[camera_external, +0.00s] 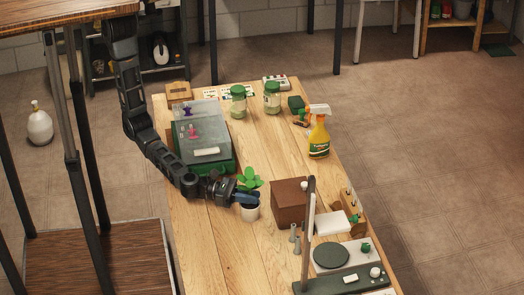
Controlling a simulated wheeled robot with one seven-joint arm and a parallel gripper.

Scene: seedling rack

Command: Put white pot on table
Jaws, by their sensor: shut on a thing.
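The white pot (250,213) with a green leafy plant (250,178) is at the middle left of the wooden table (215,252). My gripper (247,198) reaches in from the left and is shut on the pot's rim. The pot looks upright. Its base appears at or just above the table top; I cannot tell whether it touches. The fingers hide part of the rim and the lower plant.
A brown box (288,203) stands close to the pot's right. A green tray with a clear lid (203,128) lies behind it. A yellow spray bottle (319,138) and lidded jars (238,103) stand farther back. The table's front left is bare.

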